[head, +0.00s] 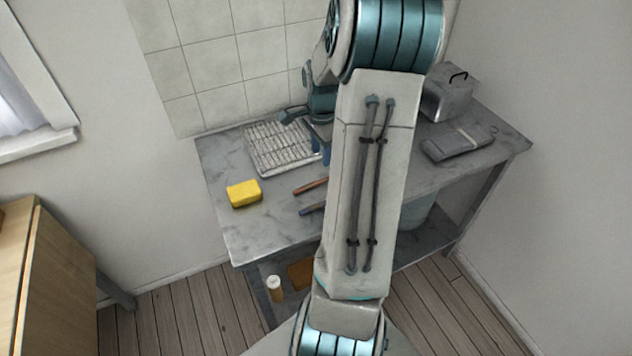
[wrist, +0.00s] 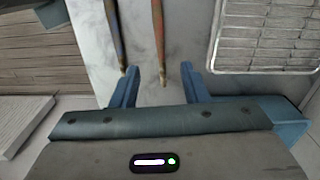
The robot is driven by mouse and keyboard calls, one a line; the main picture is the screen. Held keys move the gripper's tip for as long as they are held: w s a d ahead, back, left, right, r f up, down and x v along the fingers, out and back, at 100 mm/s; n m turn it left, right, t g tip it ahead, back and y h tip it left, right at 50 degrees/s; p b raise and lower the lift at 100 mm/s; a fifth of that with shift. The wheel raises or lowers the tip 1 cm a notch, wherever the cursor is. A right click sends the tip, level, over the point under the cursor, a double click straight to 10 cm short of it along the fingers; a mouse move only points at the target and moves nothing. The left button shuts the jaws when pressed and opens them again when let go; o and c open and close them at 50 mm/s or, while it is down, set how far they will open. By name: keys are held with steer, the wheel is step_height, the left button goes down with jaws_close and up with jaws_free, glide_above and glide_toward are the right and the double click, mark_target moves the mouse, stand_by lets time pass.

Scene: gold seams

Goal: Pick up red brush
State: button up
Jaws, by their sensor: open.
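The red brush (head: 311,187) lies on the grey worktop, between the wire rack and a blue brush (head: 312,209). Its right part is hidden behind my arm in the head view. In the wrist view the red brush (wrist: 158,35) runs down from the top edge, and its tapered end shows between my two fingers. The other brush (wrist: 114,35), with worn blue and reddish paint, lies to its left, its end near the left finger. My gripper (wrist: 160,68) is open with nothing held. I cannot tell its exact height above the red brush.
A wire rack (head: 281,160) stands close beside the red brush, near the right finger in the wrist view. A yellow sponge (head: 244,193) lies to the left. A folded dark cloth (head: 458,143) and a metal box (head: 446,97) are at the right. The front left worktop is clear.

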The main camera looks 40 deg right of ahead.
step_height(320, 180, down, 10)
steer(key=shift+r+p, duration=0.2)
steer(key=shift+p, duration=0.35)
jaws_close()
